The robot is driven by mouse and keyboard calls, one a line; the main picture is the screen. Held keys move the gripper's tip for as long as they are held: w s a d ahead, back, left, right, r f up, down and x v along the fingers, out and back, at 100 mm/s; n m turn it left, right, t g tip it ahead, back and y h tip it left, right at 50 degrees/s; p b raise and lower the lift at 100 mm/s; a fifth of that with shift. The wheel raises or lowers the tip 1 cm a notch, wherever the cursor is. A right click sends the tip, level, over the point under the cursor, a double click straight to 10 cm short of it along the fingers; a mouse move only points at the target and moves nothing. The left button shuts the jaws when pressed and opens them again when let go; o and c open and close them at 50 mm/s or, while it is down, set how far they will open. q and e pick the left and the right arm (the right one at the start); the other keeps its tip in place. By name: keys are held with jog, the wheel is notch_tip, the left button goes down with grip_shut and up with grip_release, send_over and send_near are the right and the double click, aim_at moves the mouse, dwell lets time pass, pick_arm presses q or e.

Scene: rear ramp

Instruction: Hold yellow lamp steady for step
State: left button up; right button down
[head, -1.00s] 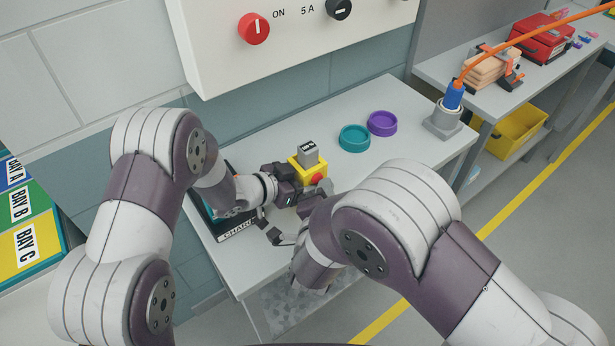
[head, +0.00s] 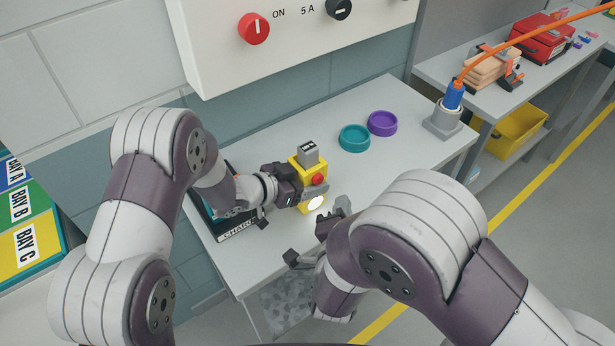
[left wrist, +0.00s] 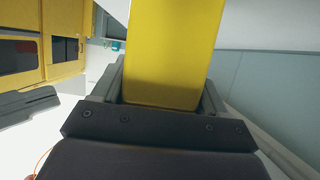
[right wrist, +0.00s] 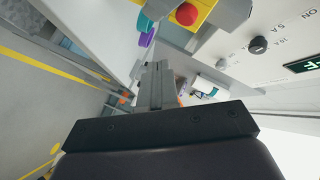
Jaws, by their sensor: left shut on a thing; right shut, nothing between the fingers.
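The yellow lamp (head: 307,170) stands upright above the grey bench, with a grey block on top, a red button (head: 319,179) and a bright white round lens (head: 316,203) on its front. My left gripper (head: 300,192) is shut on the lamp from the left. Its yellow body (left wrist: 170,50) fills the space between the fingers in the left wrist view. My right gripper (head: 336,218) is shut and empty, just right of and in front of the lamp, apart from it. The right wrist view shows the closed fingers (right wrist: 155,85) and the red button (right wrist: 187,14) beyond them.
A teal ring dish (head: 354,138) and a purple one (head: 382,123) lie behind the lamp. A dark charger tray (head: 238,232) is at left. A grey socket with blue plug (head: 452,98) and orange cable stands at the right corner. A wall panel (head: 300,50) hangs behind.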

pick_arm(q)
jog(key=o, duration=1.4)
jog(key=s+a+r+n+y, duration=0.3)
jog(key=a+y, duration=0.2)
jog(key=a, duration=0.4)
jog(key=s+a+r+n+y, duration=0.2)
jog(key=s+a+n+y, duration=0.15)
jog(key=a, duration=0.65)
jog(key=s+f+n+g+y, duration=0.1)
jog(key=s+n+g, duration=0.3)
jog(key=s, duration=1)
jog(key=shift+s+d+f+g+y, duration=0.15)
jog(key=shift+s+d+g+y, duration=0.4)
jog(key=shift+g, duration=0.65)
pick_arm(e)
jog(key=s+d+n+g+y, duration=0.2)
jog(key=s+d+n+g, duration=0.8)
jog(key=n+g, duration=0.3)
jog(key=shift+s+d+f+g, duration=0.15)
jog(key=shift+d+g, duration=0.25)
jog(key=shift+d, duration=0.4)
